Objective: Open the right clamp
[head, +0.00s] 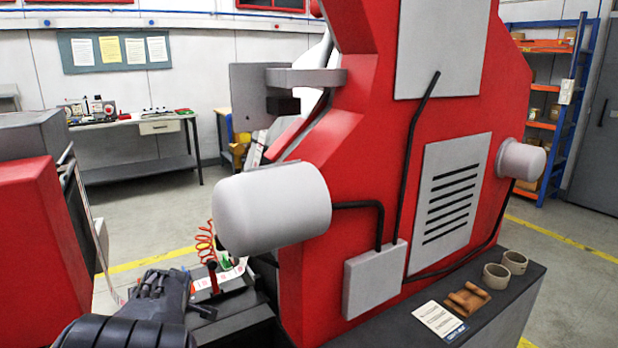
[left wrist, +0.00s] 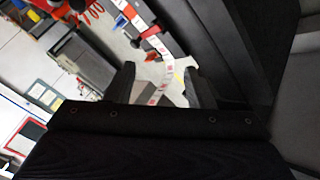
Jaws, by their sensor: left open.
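My left gripper (head: 165,284) reaches in from the lower left in the head view, beside the machine's dark deck. In the left wrist view the two dark fingers of my left gripper (left wrist: 160,86) stand apart with nothing gripped. A white label strip with red print (left wrist: 143,28) runs down the picture and passes behind the gap between the fingers. A red and dark bar (left wrist: 152,42) lies across the strip, beyond the fingertips. I cannot tell for sure which part is the right clamp. In the head view a small red upright part (head: 213,279) stands just right of my left gripper. My right gripper is not in view.
The red rewinder body (head: 300,250) with a big grey cylinder (head: 272,208) rises close to the right of the left gripper. A coiled red hose (head: 205,243) hangs below the cylinder. Another red machine part (head: 35,240) stands at the left. Cups (head: 515,262) stand on the deck at right.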

